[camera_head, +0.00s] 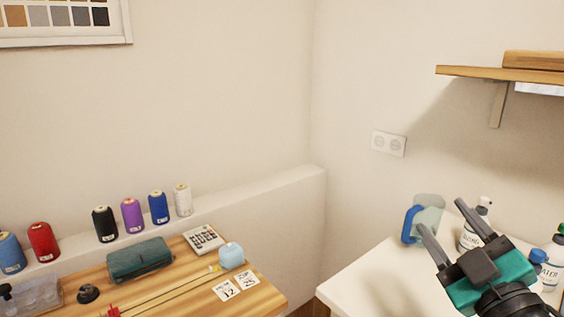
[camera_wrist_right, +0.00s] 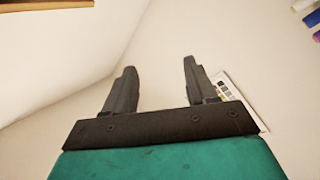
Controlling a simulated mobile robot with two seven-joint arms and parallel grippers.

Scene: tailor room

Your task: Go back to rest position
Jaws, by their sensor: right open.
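My right gripper (camera_head: 450,228) is open and empty. It is raised in front of the white table at the lower right of the head view, with its fingers pointing up and to the left. My left gripper is in neither view.
A white table (camera_head: 362,282) holds a blue-handled jug (camera_head: 428,212) and white bottles (camera_head: 470,236) close behind my right gripper. A wooden shelf (camera_head: 480,74) hangs above. A wooden table (camera_head: 262,292) at left carries a teal case (camera_head: 139,259); thread spools (camera_head: 132,215) stand on the ledge behind.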

